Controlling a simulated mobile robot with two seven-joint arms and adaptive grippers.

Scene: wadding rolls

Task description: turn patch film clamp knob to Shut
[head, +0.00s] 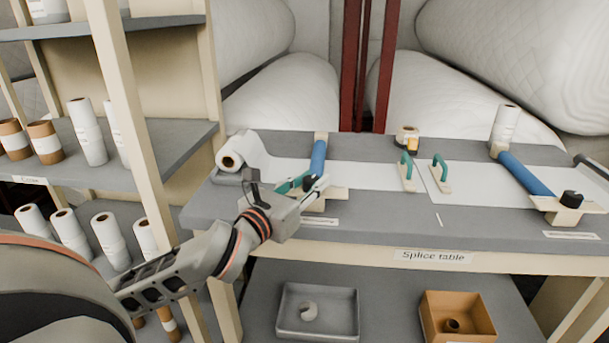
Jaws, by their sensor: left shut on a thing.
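The splice table (350,230) carries two clamps with blue bars. The left clamp bar (318,158) runs back from a cream base block (332,193). My left gripper (313,184) is shut on the dark knob at the front end of this bar, and its fingers hide most of the knob. The right clamp has a blue bar (525,173) and a black knob (571,198) on a cream block, with no gripper near it. The small labels in front of the clamps are too small to read. My right gripper is out of view.
Two green-handled tools (438,172) stand on the white film mid-table. A tape roll (406,138) is behind them. A white film roll (232,155) lies at the left end. Shelves of rolls (88,135) stand close on the left. A grey tray (318,312) and orange bin (457,316) sit below.

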